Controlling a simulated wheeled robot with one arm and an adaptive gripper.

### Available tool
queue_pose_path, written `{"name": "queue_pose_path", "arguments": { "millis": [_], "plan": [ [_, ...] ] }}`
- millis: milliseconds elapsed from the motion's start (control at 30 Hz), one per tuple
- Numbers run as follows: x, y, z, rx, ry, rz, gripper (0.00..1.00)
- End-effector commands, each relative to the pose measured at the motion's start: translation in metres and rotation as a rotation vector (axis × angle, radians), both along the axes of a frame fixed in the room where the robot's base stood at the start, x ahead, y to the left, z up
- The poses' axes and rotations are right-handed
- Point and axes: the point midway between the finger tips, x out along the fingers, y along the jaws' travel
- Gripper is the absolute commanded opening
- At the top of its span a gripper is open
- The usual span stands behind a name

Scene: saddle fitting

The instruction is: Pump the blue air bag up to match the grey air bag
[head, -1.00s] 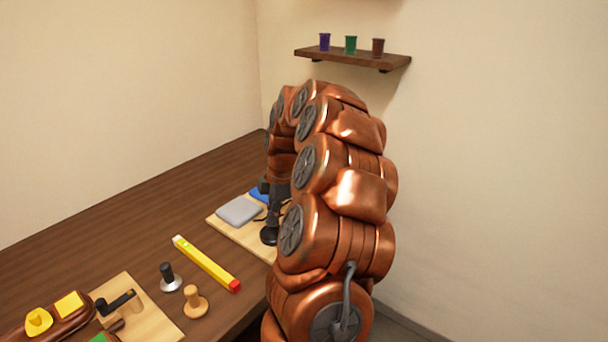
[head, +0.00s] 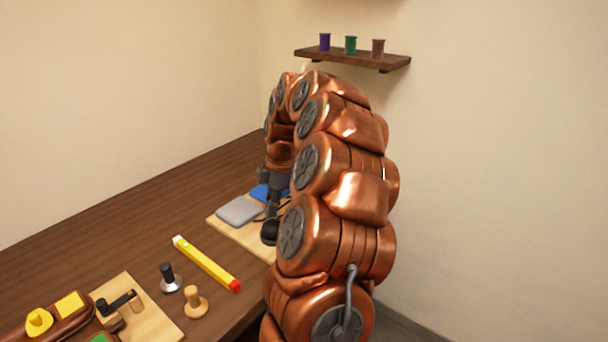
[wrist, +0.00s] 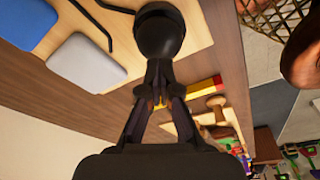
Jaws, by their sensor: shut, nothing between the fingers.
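The blue air bag (head: 259,191) and the grey air bag (head: 239,211) lie side by side on a light wooden board. Both also show at the upper left of the wrist view, blue (wrist: 27,22) and grey (wrist: 86,63). A black rubber bulb (head: 270,232) is on the same board, nearer than the bags, partly behind my arm. It is at the top middle of the wrist view (wrist: 160,35). My gripper (wrist: 158,68) is shut and empty, pointing down with its fingertips at the bulb. I cannot tell whether they touch it. The bags' heights are hard to compare.
A yellow level with a red end (head: 207,264) lies left of the board (head: 232,229). A black-knobbed piece (head: 170,278) and a wooden knob (head: 195,301) stand nearer. The back left of the table (head: 130,225) is clear. A wall shelf (head: 352,60) holds three cups.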

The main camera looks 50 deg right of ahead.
Motion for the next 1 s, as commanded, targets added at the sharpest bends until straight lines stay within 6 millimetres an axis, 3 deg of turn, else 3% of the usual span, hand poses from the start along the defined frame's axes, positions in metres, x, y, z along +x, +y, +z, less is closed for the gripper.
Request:
{"name": "queue_pose_path", "arguments": {
  "millis": [1000],
  "plan": [
    [0.0, 0.0, -0.024, -0.001, -0.001, 0.0, 0.0]
  ]
}}
